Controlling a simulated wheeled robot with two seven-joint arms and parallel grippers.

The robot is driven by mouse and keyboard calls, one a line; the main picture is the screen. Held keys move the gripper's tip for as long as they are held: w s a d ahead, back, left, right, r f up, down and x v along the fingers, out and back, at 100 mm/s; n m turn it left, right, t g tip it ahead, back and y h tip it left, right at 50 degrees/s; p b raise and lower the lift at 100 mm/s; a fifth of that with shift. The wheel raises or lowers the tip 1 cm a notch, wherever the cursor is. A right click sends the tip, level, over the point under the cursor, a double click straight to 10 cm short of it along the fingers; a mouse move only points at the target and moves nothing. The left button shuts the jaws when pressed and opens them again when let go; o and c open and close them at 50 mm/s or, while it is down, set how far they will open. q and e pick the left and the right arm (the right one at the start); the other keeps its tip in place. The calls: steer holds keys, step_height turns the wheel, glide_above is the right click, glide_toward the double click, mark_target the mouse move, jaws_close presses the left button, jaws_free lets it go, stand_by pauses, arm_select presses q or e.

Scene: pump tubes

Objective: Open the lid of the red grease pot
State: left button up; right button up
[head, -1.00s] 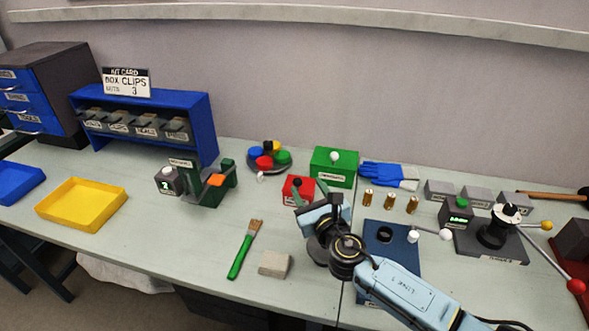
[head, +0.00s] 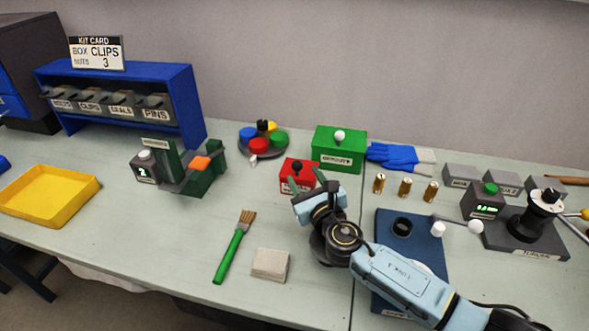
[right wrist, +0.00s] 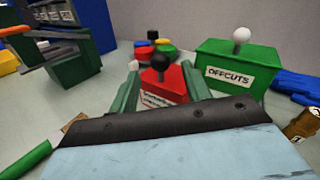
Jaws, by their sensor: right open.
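The red grease pot (head: 299,172) is a small red box with a black ball knob on its lid, and the lid looks shut. My right gripper (head: 303,181) is at its near side, with two green fingers spread open. In the right wrist view the red pot (right wrist: 176,82) shows between the two fingers of the right gripper (right wrist: 161,92), with the black knob above them. The pot's white label is partly hidden by the gripper body. I cannot tell whether the fingers touch the pot. My left gripper is not in view.
A green offcuts box (head: 339,151) stands close behind right of the pot. A round dish (head: 262,143) with coloured pieces is behind left. Brass cylinders (head: 404,188) stand to the right. A brush (head: 234,250) and a pale block (head: 270,264) lie in front left.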

mark_target(298, 167)
steer(key=shift+w+a+f, duration=0.1)
steer(key=shift+w, duration=0.15)
steer(key=b+x, duration=0.2)
steer(key=x, duration=0.3)
steer(key=shift+w, duration=0.35)
steer(key=shift+w+a, duration=0.2)
steer(key=shift+w, duration=0.45)
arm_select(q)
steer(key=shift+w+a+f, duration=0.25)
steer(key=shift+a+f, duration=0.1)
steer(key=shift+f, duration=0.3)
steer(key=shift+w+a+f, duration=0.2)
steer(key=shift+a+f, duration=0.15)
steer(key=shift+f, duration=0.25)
arm_select(e)
jaws_close()
